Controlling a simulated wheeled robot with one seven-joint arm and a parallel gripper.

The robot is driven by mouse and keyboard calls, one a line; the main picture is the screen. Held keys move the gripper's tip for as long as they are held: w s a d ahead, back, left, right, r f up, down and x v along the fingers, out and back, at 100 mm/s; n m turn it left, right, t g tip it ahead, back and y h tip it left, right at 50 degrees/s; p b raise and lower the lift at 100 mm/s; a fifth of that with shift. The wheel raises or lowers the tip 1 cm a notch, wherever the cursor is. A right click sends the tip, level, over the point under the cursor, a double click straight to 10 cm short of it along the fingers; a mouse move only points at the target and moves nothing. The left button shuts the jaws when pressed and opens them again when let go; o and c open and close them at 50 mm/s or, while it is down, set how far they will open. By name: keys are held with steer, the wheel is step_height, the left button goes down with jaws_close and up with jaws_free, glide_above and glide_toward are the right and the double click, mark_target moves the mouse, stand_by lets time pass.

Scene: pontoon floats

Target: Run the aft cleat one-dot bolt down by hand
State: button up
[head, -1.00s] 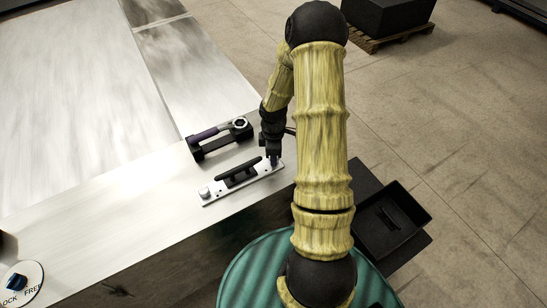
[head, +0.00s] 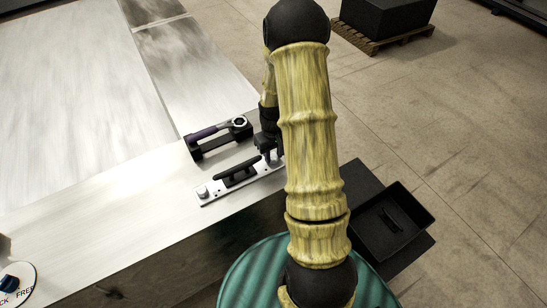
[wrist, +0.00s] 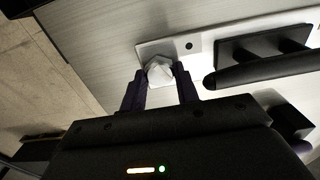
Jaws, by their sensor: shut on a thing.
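The cleat is a light metal plate (head: 212,192) with a black bar (head: 240,173) on it, lying near the deck edge. My gripper (head: 268,148) is at the plate's right end, partly hidden behind my arm in the head view. In the wrist view my gripper (wrist: 160,74) is shut on a pale hex-headed bolt (wrist: 160,67), its two dark fingers on either side of the head. The bolt is at the end of the plate (wrist: 210,34); whether its head touches the plate is unclear. A dark round spot (wrist: 188,45) shows beside it.
Another bolt (head: 203,191) sits at the plate's left end. A purple-handled wrench (head: 210,131) lies in a black holder behind the cleat. A black tray (head: 415,200) is at right. A lock/free dial (head: 12,284) is at lower left. Bare deck lies left of the cleat.

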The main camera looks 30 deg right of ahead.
steer(key=m, duration=0.3)
steer(key=shift+m, duration=0.3)
steer(key=m, duration=0.8)
steer(key=shift+m, duration=0.4)
steer(key=m+p, duration=0.2)
steer(key=m, duration=0.1)
steer(key=shift+r+m, duration=0.1)
steer(key=shift+m, duration=0.3)
steer(key=m+p, duration=0.1)
steer(key=m, duration=0.3)
steer(key=shift+m+p, duration=0.4)
steer(key=o, duration=0.8)
steer(key=shift+f+m, duration=0.2)
steer(key=shift+m, duration=0.1)
